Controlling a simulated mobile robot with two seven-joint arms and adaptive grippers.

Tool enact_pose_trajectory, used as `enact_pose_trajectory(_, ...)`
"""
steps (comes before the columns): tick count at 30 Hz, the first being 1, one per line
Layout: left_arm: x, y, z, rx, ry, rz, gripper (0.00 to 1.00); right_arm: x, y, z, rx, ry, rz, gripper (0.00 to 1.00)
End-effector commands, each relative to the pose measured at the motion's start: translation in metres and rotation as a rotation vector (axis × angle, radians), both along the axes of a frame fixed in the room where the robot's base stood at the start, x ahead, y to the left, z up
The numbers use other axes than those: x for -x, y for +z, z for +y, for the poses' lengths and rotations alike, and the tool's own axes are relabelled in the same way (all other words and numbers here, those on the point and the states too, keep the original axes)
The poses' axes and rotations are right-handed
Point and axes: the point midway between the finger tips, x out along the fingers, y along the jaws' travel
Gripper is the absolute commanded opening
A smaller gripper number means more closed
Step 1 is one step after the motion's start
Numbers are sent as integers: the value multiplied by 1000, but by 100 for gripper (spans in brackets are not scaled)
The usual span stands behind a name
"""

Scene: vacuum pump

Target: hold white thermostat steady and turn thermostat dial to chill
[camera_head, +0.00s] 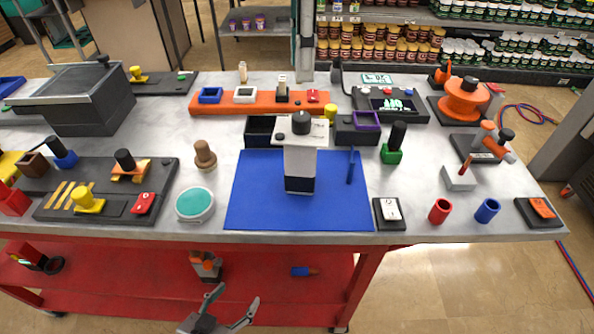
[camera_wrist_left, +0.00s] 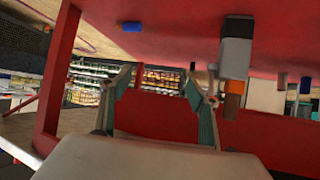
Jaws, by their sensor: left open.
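A small white square unit on a black base (camera_head: 390,209), which looks like the white thermostat, lies near the front edge of the table, right of the blue mat. A small dark mark shows on its face; the dial setting is too small to read. My left gripper (camera_head: 236,298) is open and empty, low in front of the table and below the tabletop, well left of the white unit. Its two spread fingers also show in the left wrist view (camera_wrist_left: 160,82), with nothing between them. The white unit is not recognisable in that view. My right gripper is not in view.
A white and black device (camera_head: 300,160) stands on the blue mat (camera_head: 250,205). A red cup (camera_head: 440,211) and a blue cup (camera_head: 487,211) stand right of the white unit. The red lower shelf (camera_head: 130,285) and table edge lie near my left gripper.

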Motion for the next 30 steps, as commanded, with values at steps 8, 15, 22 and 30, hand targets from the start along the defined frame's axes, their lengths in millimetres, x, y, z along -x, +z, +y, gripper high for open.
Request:
enact_pose_trajectory(8,-14,86,-119,367,-116,-62,61,0,0,0,-1,1,0,28)
enact_pose_trajectory(15,4,177,-210,710,-242,-63,61,0,0,0,-2,1,0,28)
enact_pose_trajectory(22,27,284,-265,1136,-308,-7,61,0,0,0,-2,1,0,28)
enact_pose_trajectory(30,-14,367,-233,1744,-59,109,61,0,0,0,-2,1,0,28)
